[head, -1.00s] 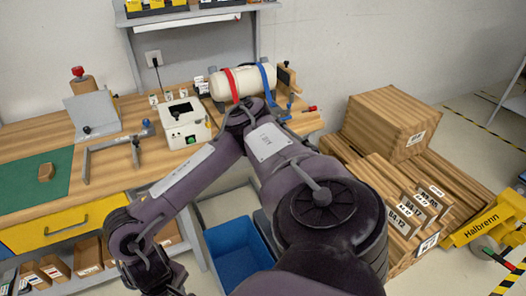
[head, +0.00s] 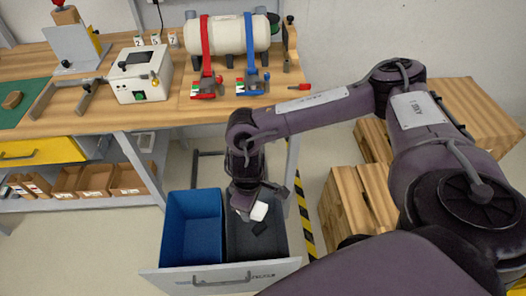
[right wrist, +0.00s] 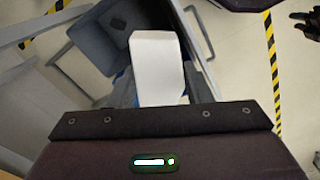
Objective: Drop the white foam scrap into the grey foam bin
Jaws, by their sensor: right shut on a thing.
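The white foam scrap (head: 259,211) is a small pale block held in my right gripper (head: 243,207), which is shut on it. In the right wrist view the scrap (right wrist: 157,62) sticks out from between the fingers. In the head view the gripper hangs over the grey foam bin (head: 275,256), the right one of two bins in a pulled-out drawer. My left gripper is not in the head view.
A blue bin (head: 192,230) stands just left of the grey one. The drawer's pale front (head: 172,280) is in front of both. The wooden bench (head: 180,112) with a strapped cream cylinder (head: 228,36) is behind. Wooden stacks (head: 345,205) stand at the right.

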